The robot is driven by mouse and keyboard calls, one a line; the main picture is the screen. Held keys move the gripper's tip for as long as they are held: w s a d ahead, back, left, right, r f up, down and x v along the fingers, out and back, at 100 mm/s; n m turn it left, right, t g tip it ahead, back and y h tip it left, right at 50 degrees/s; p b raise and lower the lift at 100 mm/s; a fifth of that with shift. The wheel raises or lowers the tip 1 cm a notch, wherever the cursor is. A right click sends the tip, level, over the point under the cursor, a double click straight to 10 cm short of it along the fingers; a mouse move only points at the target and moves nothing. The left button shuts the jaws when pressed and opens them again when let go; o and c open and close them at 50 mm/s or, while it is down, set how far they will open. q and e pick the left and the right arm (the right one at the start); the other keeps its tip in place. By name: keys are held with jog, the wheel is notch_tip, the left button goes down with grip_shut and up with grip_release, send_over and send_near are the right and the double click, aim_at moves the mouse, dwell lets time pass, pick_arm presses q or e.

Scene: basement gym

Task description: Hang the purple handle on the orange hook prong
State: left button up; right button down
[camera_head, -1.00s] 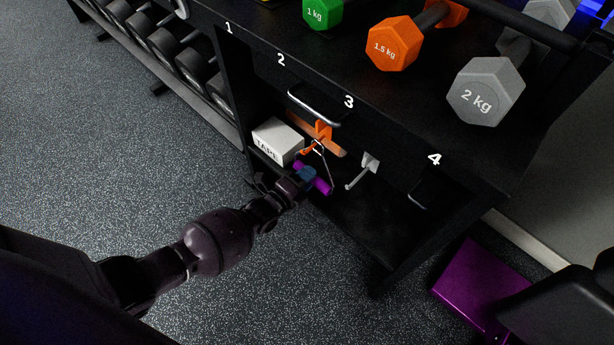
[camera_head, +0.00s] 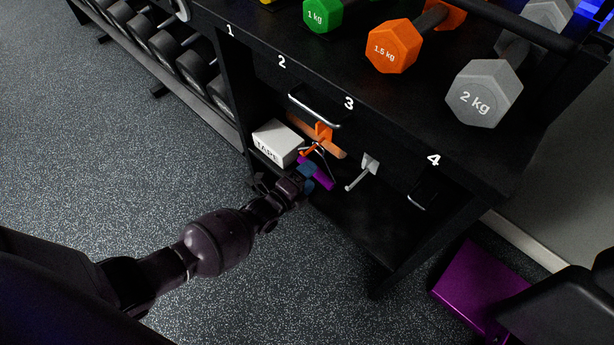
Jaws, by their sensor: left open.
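The purple handle (camera_head: 322,180) is at the shelf opening in the camera_head view, just under the orange hook prong (camera_head: 318,142). Dark thin straps rise from the handle to the orange prong and appear to loop over it; the exact contact is too small to tell. My left gripper (camera_head: 305,173) is at the left end of the handle, with its blue-tipped fingers open beside it. The gripper partly hides the handle's left end. My right gripper is not in view.
A white TAPE box (camera_head: 277,142) stands left of the orange hook. A grey hook (camera_head: 364,171) is to its right. A metal drawer pull (camera_head: 314,106) is above. Dumbbells (camera_head: 393,46) lie on top of the rack. A purple block (camera_head: 480,290) is on the floor at the right.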

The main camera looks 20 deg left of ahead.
pick_arm(q)
jog(key=shift+s+f, duration=0.35)
jog(key=shift+f, duration=0.25)
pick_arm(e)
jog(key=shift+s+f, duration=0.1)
pick_arm(q)
jog(key=shift+s, duration=0.1)
jog(key=shift+s+a, duration=0.1)
jog(key=shift+s, duration=0.1)
jog(key=p+v, duration=0.3)
jog(key=v, duration=0.5)
jog(key=shift+s+a+r, duration=0.25)
jog(key=shift+s+r, duration=0.05)
jog(key=shift+r, duration=0.05)
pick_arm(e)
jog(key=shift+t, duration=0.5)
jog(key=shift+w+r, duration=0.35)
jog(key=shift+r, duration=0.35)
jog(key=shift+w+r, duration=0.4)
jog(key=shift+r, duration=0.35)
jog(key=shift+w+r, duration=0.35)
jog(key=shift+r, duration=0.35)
